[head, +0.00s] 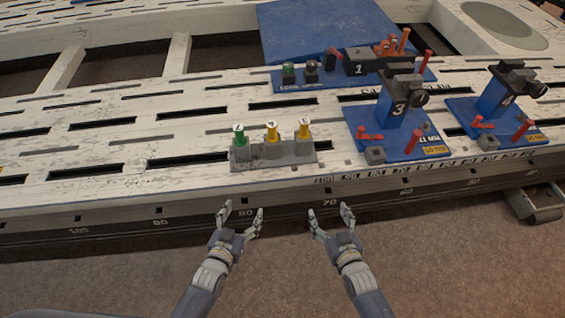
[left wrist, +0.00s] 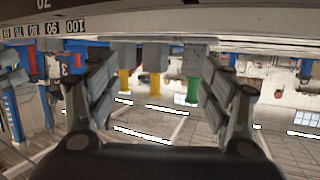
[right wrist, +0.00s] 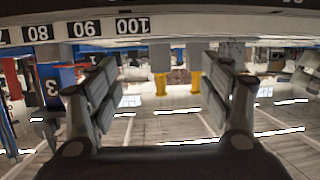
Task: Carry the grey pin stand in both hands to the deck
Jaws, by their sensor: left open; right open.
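The grey pin stand (head: 275,160) sits on the slotted white bench, near its front edge. It holds one green pin (head: 239,135) at the left and two yellow pins (head: 272,132), all upright. My left gripper (head: 240,214) is open and empty, in front of the bench edge, below the stand's left part. My right gripper (head: 330,213) is open and empty, in front of the edge, slightly right of the stand. The pins show upside down between the fingers in the left wrist view (left wrist: 193,90). Two yellow pins show in the right wrist view (right wrist: 161,85).
Blue clamp units numbered 3 (head: 398,120) and 4 (head: 495,105) stand right of the stand. Unit 1 (head: 357,62) is behind, by a large blue plate (head: 320,30). The bench (head: 110,140) is clear left of the stand. Its front edge carries a numbered scale.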

